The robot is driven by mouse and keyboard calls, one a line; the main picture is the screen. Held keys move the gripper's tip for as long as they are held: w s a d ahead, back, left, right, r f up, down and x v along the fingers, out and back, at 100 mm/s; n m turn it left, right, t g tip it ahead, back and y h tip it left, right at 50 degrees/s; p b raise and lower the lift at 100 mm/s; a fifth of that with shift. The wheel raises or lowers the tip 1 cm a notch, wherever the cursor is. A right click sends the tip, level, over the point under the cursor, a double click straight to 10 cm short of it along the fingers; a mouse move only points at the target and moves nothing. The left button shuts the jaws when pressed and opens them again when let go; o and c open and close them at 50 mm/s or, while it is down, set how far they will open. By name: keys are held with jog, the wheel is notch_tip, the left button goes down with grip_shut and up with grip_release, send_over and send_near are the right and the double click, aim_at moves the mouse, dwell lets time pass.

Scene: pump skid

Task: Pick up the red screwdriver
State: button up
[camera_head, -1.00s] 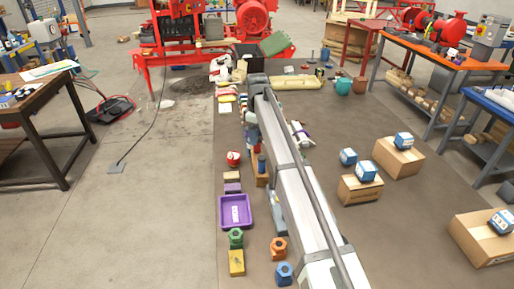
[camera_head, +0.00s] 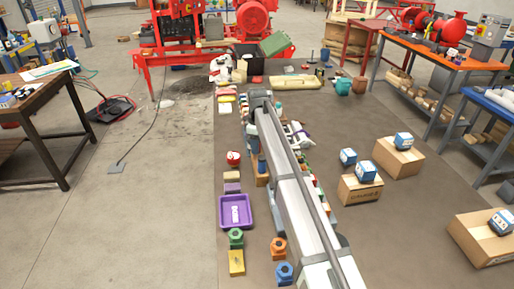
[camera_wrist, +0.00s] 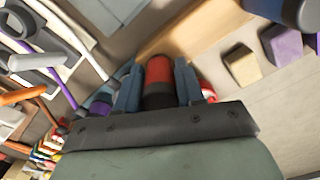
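A red cylinder with a dark lower end (camera_wrist: 159,74), which looks like the red screwdriver's handle, lies between the two grey-blue fingers of my gripper (camera_wrist: 158,85) in the wrist view. The fingers flank it closely with little or no visible gap; firm contact cannot be made out. Its shaft and tip are hidden. It is beside a long tan wooden piece (camera_wrist: 190,28). In the head view my arm covers this area, so neither the screwdriver nor the fingertips can be seen there.
A red-and-white round item (camera_wrist: 207,90) is right of the fingers. Purple (camera_wrist: 282,43) and tan (camera_wrist: 242,64) blocks lie farther right, near a dark blue rounded object (camera_wrist: 300,12). Tools (camera_wrist: 35,60) crowd the left. A purple tray (camera_head: 236,211) and cartons (camera_head: 360,190) flank my arm.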

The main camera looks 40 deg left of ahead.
grip_shut()
jog(key=shift+r, duration=0.1)
